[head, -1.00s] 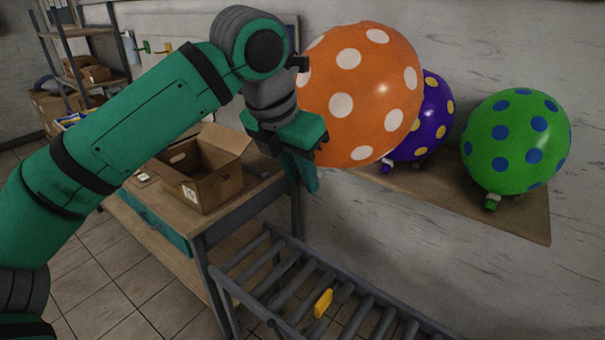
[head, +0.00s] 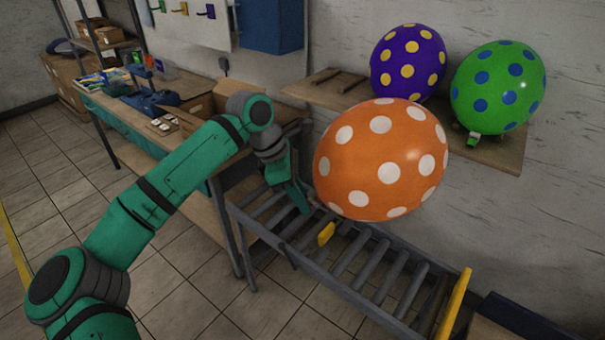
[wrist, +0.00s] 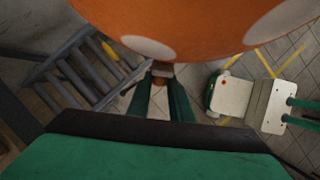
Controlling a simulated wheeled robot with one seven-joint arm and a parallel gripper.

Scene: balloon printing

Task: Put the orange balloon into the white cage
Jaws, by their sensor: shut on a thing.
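The orange balloon with white dots (head: 380,165) hangs in the air in front of the wall shelf and over the roller conveyor in the head view. In the wrist view the orange balloon (wrist: 190,15) fills the top. My gripper (wrist: 160,92) is shut on its neck, just below the round body. In the head view my gripper (head: 303,200) is at the balloon's lower left, its fingertips partly hard to make out. I cannot make out the white cage in either view.
The wall shelf (head: 500,150) holds a purple balloon (head: 408,62) and a green balloon (head: 497,86). The roller conveyor (head: 345,262) runs below, with yellow pieces on it. A workbench (head: 115,115) with a cardboard box stands behind my arm. The tiled floor at front left is clear.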

